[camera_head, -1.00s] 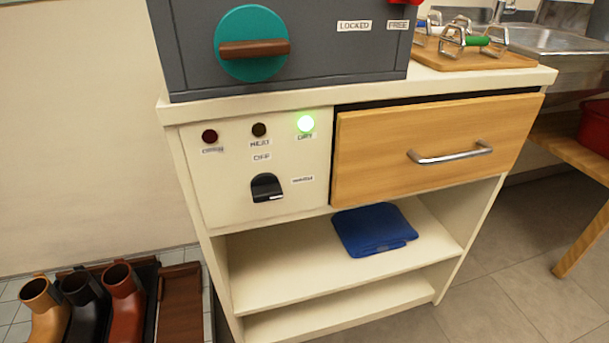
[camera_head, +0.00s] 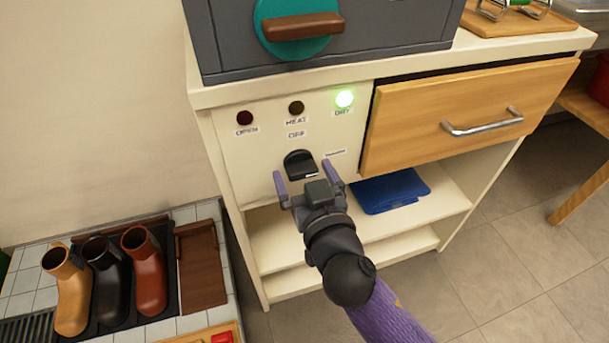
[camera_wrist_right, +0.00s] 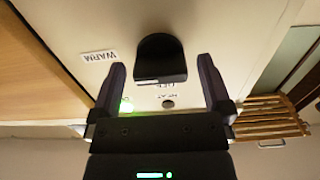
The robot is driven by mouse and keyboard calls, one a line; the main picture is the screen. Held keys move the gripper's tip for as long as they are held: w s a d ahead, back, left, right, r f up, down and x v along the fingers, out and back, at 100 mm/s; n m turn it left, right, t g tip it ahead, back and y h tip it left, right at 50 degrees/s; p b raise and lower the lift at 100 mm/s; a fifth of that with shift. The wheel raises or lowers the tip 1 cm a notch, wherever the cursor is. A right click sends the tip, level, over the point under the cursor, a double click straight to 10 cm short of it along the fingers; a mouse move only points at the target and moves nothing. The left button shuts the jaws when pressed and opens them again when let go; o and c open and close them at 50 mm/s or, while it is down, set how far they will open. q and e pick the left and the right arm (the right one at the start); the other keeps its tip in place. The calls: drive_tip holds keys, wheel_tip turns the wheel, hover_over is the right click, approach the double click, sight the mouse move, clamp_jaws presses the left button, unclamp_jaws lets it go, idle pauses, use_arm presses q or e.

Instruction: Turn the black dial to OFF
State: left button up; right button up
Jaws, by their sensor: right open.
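The black dial (camera_head: 299,160) sits on the cream panel under the OFF label (camera_head: 296,134). A pale mark shows on its lower face in the head view; I cannot tell for certain which label it points at. Another label (camera_head: 335,153), reading WARM in the wrist view, is to its right. My right gripper (camera_head: 304,174) is open in front of the dial. In the right wrist view the dial (camera_wrist_right: 160,57) shows between the spread fingers, with nothing held; contact is not evident. My left gripper is not in view.
Above the dial are a dark red OPEN lamp (camera_head: 245,118), an unlit HEAT lamp (camera_head: 296,107) and a lit green DRY lamp (camera_head: 344,98). A wooden drawer (camera_head: 470,110) with a metal handle is at right. A grey box (camera_head: 390,35) stands on top. A blue cloth (camera_head: 390,190) lies on the shelf.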

drive_tip(key=shift+w, duration=0.1)
drive_tip(key=c, duration=1.2)
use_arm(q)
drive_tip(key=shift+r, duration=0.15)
use_arm(e)
drive_tip(key=shift+r+n, duration=0.1)
drive_tip(key=shift+n, duration=0.2)
drive_tip(key=n+p, duration=0.2)
drive_tip(key=shift+r+n, duration=0.1)
drive_tip(key=shift+n, duration=0.3)
drive_tip(key=n+p, duration=0.1)
drive_tip(key=n, duration=0.3)
drive_tip(key=shift+n+p, duration=0.3)
drive_tip(key=shift+p, duration=0.1)
drive_tip(key=n+p, duration=0.1)
drive_tip(key=n, duration=0.4)
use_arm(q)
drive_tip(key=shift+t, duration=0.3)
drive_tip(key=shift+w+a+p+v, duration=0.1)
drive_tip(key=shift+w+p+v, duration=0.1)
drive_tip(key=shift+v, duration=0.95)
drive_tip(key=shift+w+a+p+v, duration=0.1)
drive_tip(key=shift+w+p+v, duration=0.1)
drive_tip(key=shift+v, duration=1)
use_arm(e)
drive_tip(key=shift+n, duration=2.4)
